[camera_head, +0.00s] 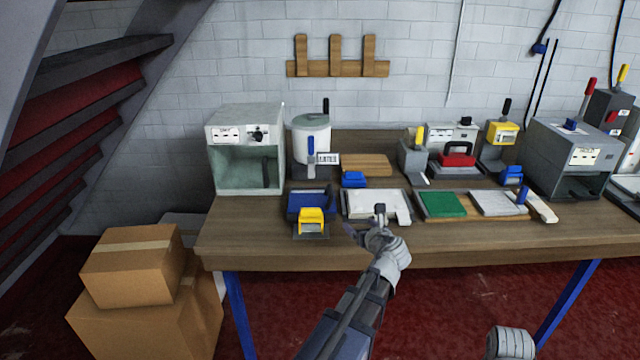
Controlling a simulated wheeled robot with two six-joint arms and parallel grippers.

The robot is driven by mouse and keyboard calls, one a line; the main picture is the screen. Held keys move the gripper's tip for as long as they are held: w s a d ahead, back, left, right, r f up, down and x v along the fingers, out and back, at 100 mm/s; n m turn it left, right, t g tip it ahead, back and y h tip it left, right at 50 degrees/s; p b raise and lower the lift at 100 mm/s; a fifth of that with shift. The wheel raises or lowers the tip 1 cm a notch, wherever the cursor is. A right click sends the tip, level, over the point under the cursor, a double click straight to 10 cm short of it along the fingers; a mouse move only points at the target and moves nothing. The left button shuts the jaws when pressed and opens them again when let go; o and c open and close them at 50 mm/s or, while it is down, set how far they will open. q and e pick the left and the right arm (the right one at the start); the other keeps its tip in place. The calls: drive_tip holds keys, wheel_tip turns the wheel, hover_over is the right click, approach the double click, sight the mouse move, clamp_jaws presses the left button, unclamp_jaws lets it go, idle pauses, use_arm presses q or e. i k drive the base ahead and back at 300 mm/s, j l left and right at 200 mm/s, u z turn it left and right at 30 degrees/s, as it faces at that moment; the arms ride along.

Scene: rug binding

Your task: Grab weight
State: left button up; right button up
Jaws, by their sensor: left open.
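I cannot tell for certain which object is the weight. Block-like candidates on the wooden workbench (240,237) are a yellow block (312,217) on a dark blue and grey base at front left, a small blue block (353,179) behind the white tray, and a red block with a dark handle (457,156) at the back. My left gripper (372,222) is open over the front edge of the white tray (362,205), right of the yellow block. It appears empty and hides part of the tray.
A grey open-fronted box (246,150) and a white pot (311,135) stand at back left. A tray with green (441,204) and white panels lies to the right. A large grey machine (570,150) stands farther right. Cardboard boxes (130,265) sit on the floor at left.

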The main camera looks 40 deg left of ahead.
sight(351, 179)
drive_tip(key=u, duration=0.55)
drive_tip(key=i+u, duration=0.1)
drive_tip(key=u, duration=0.4)
